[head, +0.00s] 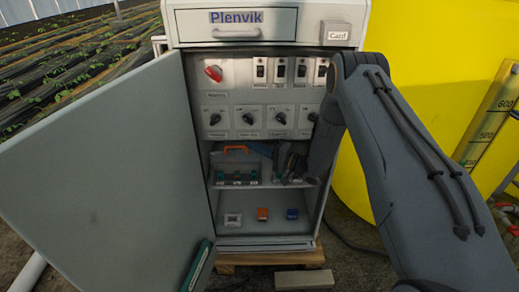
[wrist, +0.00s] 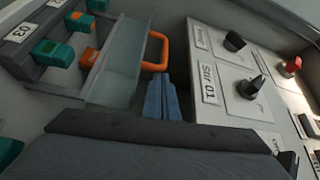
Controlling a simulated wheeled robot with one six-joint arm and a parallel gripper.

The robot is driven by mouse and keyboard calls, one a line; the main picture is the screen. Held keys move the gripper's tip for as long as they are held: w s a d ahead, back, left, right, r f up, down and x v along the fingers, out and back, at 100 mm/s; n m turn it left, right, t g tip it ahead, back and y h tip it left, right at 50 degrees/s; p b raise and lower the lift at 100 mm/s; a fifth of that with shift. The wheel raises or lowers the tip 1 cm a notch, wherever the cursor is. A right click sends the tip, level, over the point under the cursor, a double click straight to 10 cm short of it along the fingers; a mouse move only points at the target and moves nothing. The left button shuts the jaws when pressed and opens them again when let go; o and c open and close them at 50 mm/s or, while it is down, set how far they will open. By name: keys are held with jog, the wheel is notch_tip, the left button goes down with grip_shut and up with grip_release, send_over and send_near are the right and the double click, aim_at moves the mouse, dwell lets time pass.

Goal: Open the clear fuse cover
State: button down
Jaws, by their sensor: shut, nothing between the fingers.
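The clear fuse cover (wrist: 118,68) is a see-through panel with an orange handle (wrist: 158,52) on its edge. In the head view the handle (head: 235,149) is above a row of fuse holders (head: 237,176) on the cabinet's middle shelf. I cannot tell the cover's exact angle. My gripper's blue fingers (wrist: 162,98) are shut together and empty. Their tips are close beside the handle, not around it; I cannot tell whether they touch it. In the head view my gripper (head: 262,149) reaches in from the right, just right of the handle. Green and orange fuse parts (wrist: 60,50) show beside the cover.
The grey cabinet door (head: 110,185) stands wide open at the left. Rotary knobs (head: 247,119) and switches (head: 280,70) sit on the panel above the fuses. Small blocks (head: 262,214) stand on the cabinet floor. A yellow tank (head: 430,40) stands at the right.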

jog(key=shift+a, duration=0.1)
jog(key=shift+s+f, duration=0.25)
jog(key=shift+s, duration=0.6)
